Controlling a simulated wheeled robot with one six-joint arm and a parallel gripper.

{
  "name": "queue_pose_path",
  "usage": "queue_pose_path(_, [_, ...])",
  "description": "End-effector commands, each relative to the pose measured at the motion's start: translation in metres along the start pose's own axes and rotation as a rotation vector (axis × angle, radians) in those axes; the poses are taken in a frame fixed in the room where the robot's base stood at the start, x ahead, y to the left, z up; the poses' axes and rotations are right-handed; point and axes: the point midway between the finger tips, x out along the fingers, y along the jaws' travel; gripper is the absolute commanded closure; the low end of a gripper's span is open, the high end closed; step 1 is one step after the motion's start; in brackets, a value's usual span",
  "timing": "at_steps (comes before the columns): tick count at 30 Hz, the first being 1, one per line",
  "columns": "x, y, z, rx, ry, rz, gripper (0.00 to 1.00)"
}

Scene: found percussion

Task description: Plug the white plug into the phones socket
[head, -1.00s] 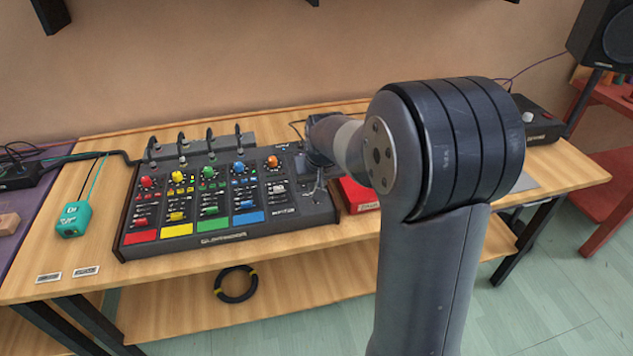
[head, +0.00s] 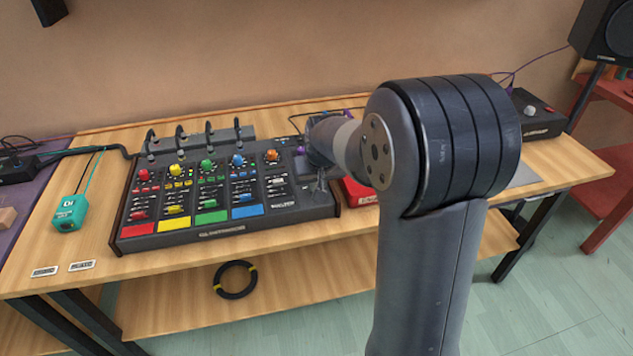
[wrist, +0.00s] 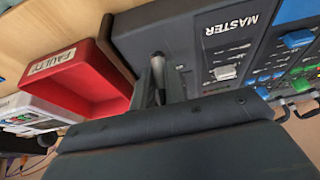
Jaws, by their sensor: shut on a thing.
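The black mixer (head: 222,222) with coloured strips stands on the wooden bench. My gripper (wrist: 158,82) points down at its right-hand end, beside the MASTER lettering in the wrist view. In the head view my gripper (head: 321,183) is partly behind my forearm, over the mixer's right edge. I cannot make out the phones socket, nor whether the plug touches the mixer.
A teal box (head: 70,212) sits at the bench's left. A black box (head: 538,115) with a pale knob stands at the right. Cables arch over the mixer's back.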

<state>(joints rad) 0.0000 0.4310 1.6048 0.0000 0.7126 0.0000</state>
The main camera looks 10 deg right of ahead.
Motion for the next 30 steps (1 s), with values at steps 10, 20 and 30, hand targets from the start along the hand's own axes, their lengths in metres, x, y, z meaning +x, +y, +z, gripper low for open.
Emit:
queue_pose_path(10, [0.005,0.000,0.003,0.000,-0.002,0.000,0.77])
queue_pose_path(20, [0.005,0.000,0.002,0.000,-0.001,0.000,0.62])
queue_pose_path(30, [-0.024,0.000,0.001,0.000,0.004,0.000,0.62])
